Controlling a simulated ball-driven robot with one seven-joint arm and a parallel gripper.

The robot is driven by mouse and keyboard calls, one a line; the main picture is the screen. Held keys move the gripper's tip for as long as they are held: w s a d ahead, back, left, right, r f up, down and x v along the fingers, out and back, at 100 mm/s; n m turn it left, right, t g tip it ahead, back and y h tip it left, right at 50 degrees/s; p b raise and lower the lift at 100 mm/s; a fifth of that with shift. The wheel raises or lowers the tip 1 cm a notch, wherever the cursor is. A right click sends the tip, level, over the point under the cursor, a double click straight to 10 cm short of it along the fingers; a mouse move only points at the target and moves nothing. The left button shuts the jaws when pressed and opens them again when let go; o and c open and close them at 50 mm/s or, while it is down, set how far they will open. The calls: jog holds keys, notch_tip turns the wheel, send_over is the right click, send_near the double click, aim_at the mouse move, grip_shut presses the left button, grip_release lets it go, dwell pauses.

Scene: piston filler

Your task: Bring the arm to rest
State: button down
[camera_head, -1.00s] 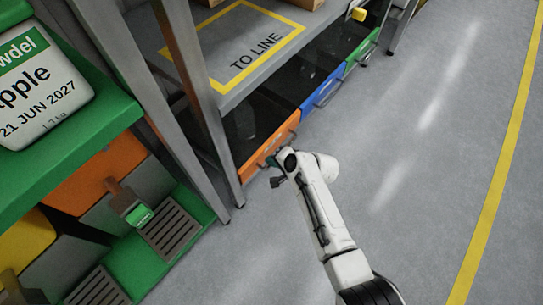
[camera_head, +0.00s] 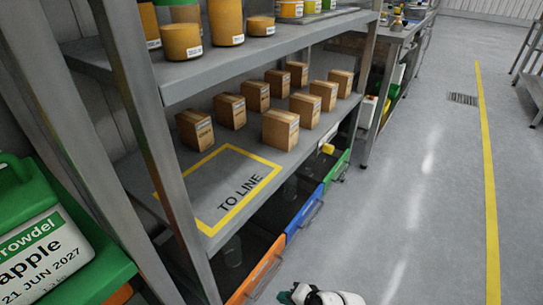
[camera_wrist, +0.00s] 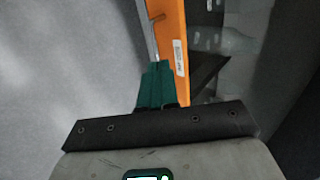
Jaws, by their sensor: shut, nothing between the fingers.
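My arm (camera_head: 323,298) shows at the bottom edge of the head view, mostly cut off, beside the orange drawer front (camera_head: 258,272). In the wrist view my gripper (camera_wrist: 156,72) has its green fingers shut together with nothing between them. The fingertips are close to the orange drawer front (camera_wrist: 174,40) and its grey handle (camera_wrist: 145,30). I cannot tell whether they touch the handle.
A blue drawer (camera_head: 304,214) and a green drawer (camera_head: 338,170) follow along the rack. Above is a shelf marked TO LINE (camera_head: 240,194) with several small cartons. The green stand (camera_head: 95,262) is at left. The grey floor (camera_head: 410,200) to the right is clear.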

jog(key=s+d+r+n+g+h, duration=0.2)
jog(key=s+d+r+h, duration=0.15)
jog(key=s+d, duration=0.55)
jog(key=s+d+r+n+g+h, duration=0.1)
jog(key=s+d+r+n+h, duration=0.15)
jog(key=s+d+r, duration=0.6)
jog(key=s+d+n+g+h, duration=0.2)
jog(key=s+d, duration=0.3)
jog(key=s, duration=0.8)
notch_tip(320, 180, up, 29)
jog(key=w+p, duration=0.1)
jog(key=p, duration=2.8)
jog(key=shift+f, duration=0.2)
